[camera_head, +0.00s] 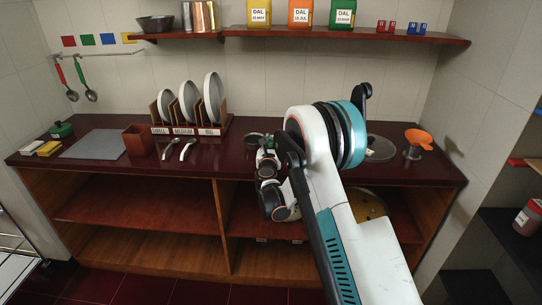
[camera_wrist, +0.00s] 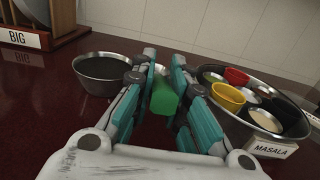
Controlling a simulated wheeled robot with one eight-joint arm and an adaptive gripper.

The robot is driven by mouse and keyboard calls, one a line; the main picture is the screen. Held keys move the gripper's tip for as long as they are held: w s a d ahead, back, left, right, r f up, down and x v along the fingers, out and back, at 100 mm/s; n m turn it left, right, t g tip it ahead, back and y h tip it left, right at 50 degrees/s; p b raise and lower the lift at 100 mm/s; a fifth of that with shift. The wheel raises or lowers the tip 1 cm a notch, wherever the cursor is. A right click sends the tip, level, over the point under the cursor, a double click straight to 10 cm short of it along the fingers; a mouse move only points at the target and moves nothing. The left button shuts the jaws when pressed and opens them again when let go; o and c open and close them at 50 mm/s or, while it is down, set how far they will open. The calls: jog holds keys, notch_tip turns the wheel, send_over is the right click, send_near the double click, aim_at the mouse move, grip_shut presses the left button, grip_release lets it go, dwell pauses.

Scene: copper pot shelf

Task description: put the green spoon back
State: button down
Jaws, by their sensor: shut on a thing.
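My gripper (camera_wrist: 160,85) is shut on a green piece (camera_wrist: 164,98), which I take as the green spoon. The gripper is low over the dark red counter, between a steel bowl (camera_wrist: 103,72) on the left and a round masala tin (camera_wrist: 238,128) on the right. A green-handled ladle (camera_head: 80,75) hangs beside a red-handled ladle (camera_head: 61,76) on the wall rail (camera_head: 95,52).
The masala tin holds red (camera_wrist: 236,76) and yellow (camera_wrist: 228,96) cups. A plate rack (camera_head: 190,131), brown box (camera_head: 138,141) and grey board (camera_head: 94,145) stand to the left. An orange funnel (camera_head: 418,138) is at the right. An upper shelf (camera_head: 350,37) runs along the wall.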

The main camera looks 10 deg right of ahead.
jog(key=shift+f+b, duration=0.75)
jog(key=shift+f, duration=1.4)
jog(key=shift+f, duration=0.15)
jog(key=c, duration=1.6)
grip_release()
